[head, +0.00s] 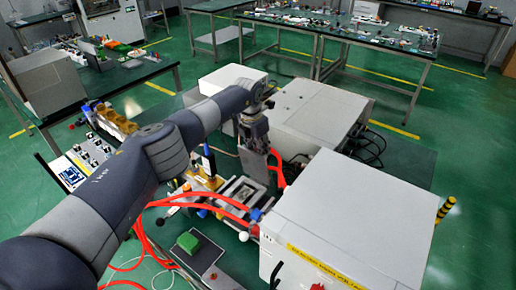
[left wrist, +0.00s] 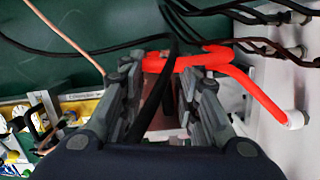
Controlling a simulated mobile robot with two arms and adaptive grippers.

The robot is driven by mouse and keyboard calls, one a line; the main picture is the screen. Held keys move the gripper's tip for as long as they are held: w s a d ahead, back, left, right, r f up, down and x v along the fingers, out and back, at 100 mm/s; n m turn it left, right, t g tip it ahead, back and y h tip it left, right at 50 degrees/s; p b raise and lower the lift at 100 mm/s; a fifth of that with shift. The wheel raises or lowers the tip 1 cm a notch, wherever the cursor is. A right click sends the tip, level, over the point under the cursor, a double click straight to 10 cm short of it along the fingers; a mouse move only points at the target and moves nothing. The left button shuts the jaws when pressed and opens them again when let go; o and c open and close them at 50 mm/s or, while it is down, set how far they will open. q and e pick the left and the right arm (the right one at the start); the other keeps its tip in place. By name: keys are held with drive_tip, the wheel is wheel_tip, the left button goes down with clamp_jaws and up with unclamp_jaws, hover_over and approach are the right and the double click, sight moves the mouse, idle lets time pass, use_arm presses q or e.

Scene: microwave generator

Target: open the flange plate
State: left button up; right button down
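My left arm crosses the head view from the lower left, and its left gripper (head: 254,138) points down over the microwave apparatus. A grey flat plate (head: 254,166), which looks like the flange plate, stands below the gripper, above a metal frame. In the left wrist view the left gripper's (left wrist: 163,88) two fingers are spread apart. A brownish-grey surface (left wrist: 160,98) shows between them, partly crossed by a black cable. I cannot tell whether the fingers touch the plate. My right gripper is in neither view.
Orange-red tubes (head: 212,196) run around the apparatus; one tube (left wrist: 250,82) also passes near the fingertips in the left wrist view. A large white box (head: 350,212) stands at right, another box (head: 308,115) behind. A green block (head: 187,243) lies in front. Black cables (head: 368,150) lie behind.

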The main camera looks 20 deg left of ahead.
use_arm(q)
drive_tip(key=shift+d+r, duration=0.2)
drive_tip(key=shift+r, duration=0.1)
drive_tip(key=v, duration=1.1)
drive_tip(key=shift+a+r, duration=0.15)
drive_tip(key=shift+a, duration=0.05)
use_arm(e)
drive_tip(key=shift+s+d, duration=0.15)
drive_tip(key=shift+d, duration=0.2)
use_arm(q)
drive_tip(key=shift+s, duration=0.15)
